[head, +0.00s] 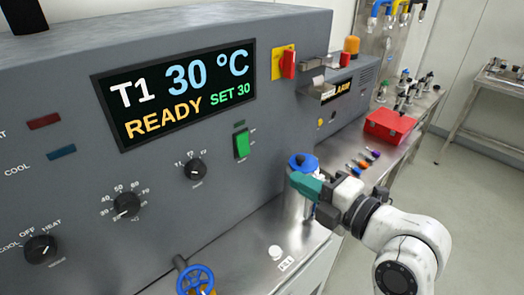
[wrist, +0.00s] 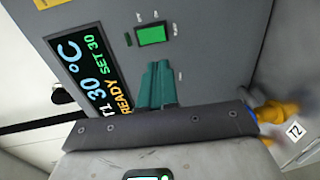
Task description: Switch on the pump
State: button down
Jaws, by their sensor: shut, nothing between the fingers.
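A green rocker switch (head: 241,144) sits on the grey control panel below the right end of the display. A small dark green lamp (head: 239,124) is just above it. The lettering around the switch is too small to read, and I cannot tell its position. The switch also shows in the wrist view (wrist: 151,35), straight ahead of my fingertips. My gripper (head: 294,180) has teal fingers, shut and empty, to the right of and lower than the switch in the head view. The fingertips also show in the wrist view (wrist: 158,66), apart from the switch.
The display (head: 180,90) reads T1 30 °C, READY, SET 30. Dials (head: 127,205) are at left. A blue-lidded metal vessel (head: 299,161) stands behind my gripper. A blue valve wheel (head: 196,279) is at the front. A red box (head: 390,124) stands farther back on the bench.

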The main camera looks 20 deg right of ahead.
jog(key=shift+f, duration=0.1)
jog(key=b, duration=0.5)
send_near(246, 153)
jog(key=x, duration=0.5)
jog(key=shift+w+a+r, duration=0.15)
jog(key=shift+w+r, duration=0.05)
jog(key=shift+w, duration=0.05)
jog(key=shift+w+a+f, duration=0.2)
jog(key=shift+w, duration=0.45)
jog(key=shift+f, duration=0.15)
